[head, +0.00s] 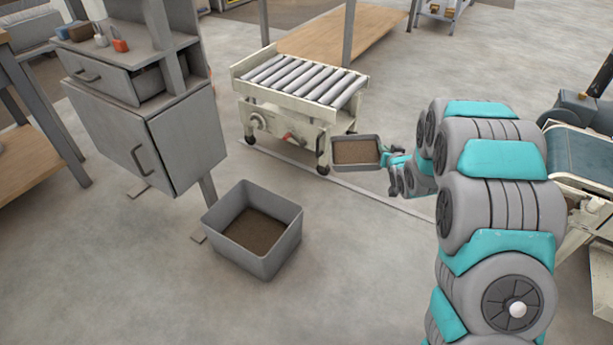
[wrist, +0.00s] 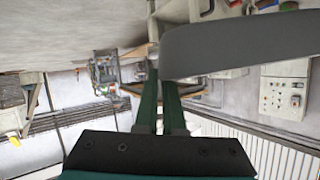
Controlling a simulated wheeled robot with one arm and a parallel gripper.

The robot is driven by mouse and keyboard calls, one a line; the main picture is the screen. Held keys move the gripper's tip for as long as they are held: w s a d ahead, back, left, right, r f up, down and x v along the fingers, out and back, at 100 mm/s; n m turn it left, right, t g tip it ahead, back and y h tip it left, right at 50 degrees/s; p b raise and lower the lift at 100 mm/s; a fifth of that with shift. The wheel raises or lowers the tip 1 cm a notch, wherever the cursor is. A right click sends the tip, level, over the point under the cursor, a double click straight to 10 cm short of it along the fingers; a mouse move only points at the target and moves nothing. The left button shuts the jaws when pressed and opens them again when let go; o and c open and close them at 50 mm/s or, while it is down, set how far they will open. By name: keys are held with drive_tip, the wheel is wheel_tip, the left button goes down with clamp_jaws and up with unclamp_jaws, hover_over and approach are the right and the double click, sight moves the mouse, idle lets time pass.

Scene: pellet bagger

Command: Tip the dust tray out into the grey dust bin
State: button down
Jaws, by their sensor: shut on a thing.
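The dust tray (head: 356,168) is a shallow grey tray with brown dust in it. In the head view it is held out level in the air, right of the dust bin. My gripper (head: 386,157) is shut on its right side. In the wrist view the two dark green fingers of my gripper (wrist: 158,95) meet the grey tray (wrist: 245,42), whose contents do not show there. The grey dust bin (head: 284,246) is an open box on the floor, left of and nearer than the tray, with brown dust on its bottom.
A grey cabinet (head: 185,140) with a drawer and door stands behind the bin on the left. A roller conveyor (head: 300,85) on a cream frame stands behind the tray. Bare floor lies between bin and arm. A blue belt machine (head: 580,155) is at the right.

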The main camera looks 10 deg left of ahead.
drive_tip(key=w+a+f+n+g+y+p, duration=0.2)
drive_tip(key=w+a+f+n+y, duration=0.25)
drive_tip(key=a+f, duration=0.4)
drive_tip(key=s+a+f+n+g+y+p, duration=0.1)
drive_tip(key=a+f+n+y, duration=0.1)
drive_tip(key=a+f, duration=0.45)
drive_tip(key=s+a+f+n+g+y+p, duration=0.1)
drive_tip(key=a+f+n+g, duration=0.15)
drive_tip(key=a, duration=0.65)
drive_tip(key=s+a+r+n+t+h+b, duration=0.3)
drive_tip(key=s+a+r+n+t+b, duration=0.3)
drive_tip(key=b, duration=1.5)
drive_tip(key=shift+s+a+r+n, duration=1.2)
drive_tip(key=shift+s+a+r, duration=0.65)
drive_tip(key=shift+s+a, duration=1.3)
drive_tip(key=shift+s+d, duration=0.4)
drive_tip(key=shift+d, duration=0.05)
drive_tip(key=shift+d, duration=0.1)
